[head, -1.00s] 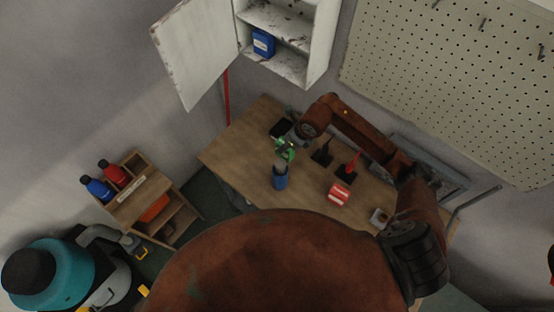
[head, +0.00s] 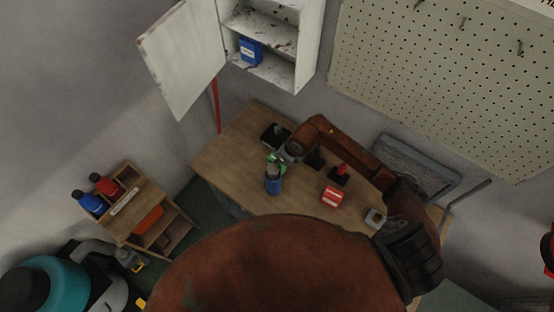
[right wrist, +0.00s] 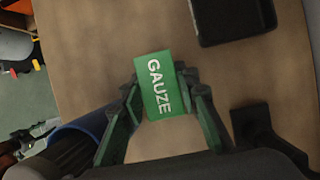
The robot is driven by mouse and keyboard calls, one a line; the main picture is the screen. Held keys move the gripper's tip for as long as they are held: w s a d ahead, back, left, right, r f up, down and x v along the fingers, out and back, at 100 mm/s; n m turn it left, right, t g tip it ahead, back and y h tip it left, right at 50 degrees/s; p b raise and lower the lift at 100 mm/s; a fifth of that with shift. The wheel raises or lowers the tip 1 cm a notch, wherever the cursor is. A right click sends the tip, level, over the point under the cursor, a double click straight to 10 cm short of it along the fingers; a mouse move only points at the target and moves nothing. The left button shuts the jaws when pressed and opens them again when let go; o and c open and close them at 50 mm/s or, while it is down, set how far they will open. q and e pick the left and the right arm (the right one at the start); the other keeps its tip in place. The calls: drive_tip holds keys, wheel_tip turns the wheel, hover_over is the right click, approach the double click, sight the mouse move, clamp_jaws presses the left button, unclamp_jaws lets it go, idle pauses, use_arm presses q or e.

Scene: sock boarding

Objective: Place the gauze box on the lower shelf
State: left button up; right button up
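The green gauze box (right wrist: 160,85) lies between the two fingers of my right gripper (right wrist: 157,82) in the right wrist view, its white lettering facing the camera. The fingertips are close against both long sides; I cannot tell whether they grip it or whether it rests on the table. In the head view the right gripper (head: 277,160) is low over the table beside the blue cup, and the arm hides part of it. The open white wall cabinet (head: 310,55) has a lower shelf (head: 277,74) holding a blue box (head: 251,51) at its left. My left gripper is out of view.
The wooden table (head: 232,165) carries a blue cup (head: 273,186), a red-and-white box (head: 332,196), a black tray (right wrist: 235,18) and dark stands. The cabinet door (head: 180,60) swings out left. A pegboard (head: 440,85) is at right. The lower shelf is clear right of the blue box.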

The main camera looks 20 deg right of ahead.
drive_tip(key=o, duration=0.4)
